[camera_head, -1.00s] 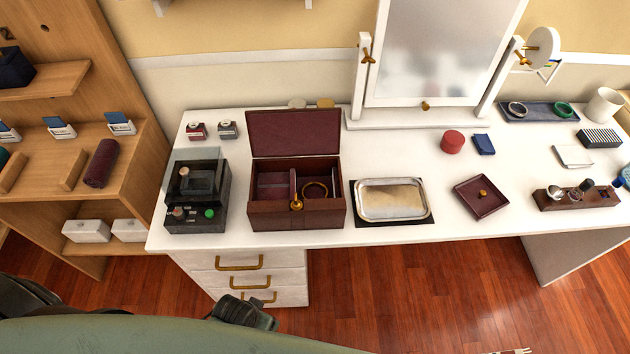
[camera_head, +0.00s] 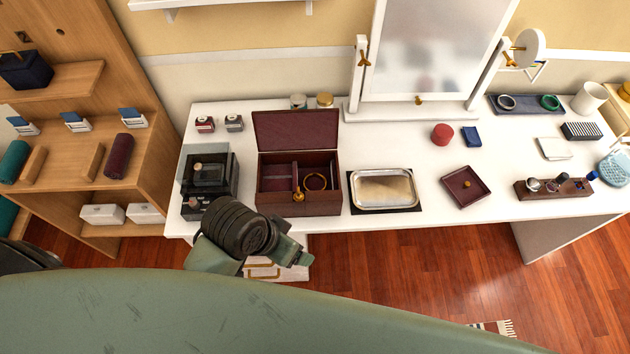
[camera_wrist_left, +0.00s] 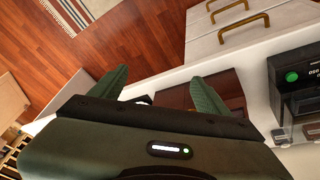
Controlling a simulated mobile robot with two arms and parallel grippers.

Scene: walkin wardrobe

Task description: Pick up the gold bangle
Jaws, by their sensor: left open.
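The gold bangle (camera_head: 315,181) is in the right compartment of an open dark red jewelry box (camera_head: 298,208) on the white dressing table. My left gripper (camera_head: 298,257) is in front of the table, below and in front of the box, apart from the bangle. In the left wrist view its two green fingers (camera_wrist_left: 160,92) are spread with nothing held between them. Dark red wood of the box (camera_wrist_left: 228,84) shows beyond them; the bangle cannot be made out there. My right gripper is not in view.
A black case with a clear cover (camera_head: 208,180) stands left of the box, and a metal tray (camera_head: 385,190) lies to its right. The box's raised lid (camera_head: 297,130) stands behind the compartments. Drawers with gold handles (camera_wrist_left: 243,30) are below the tabletop.

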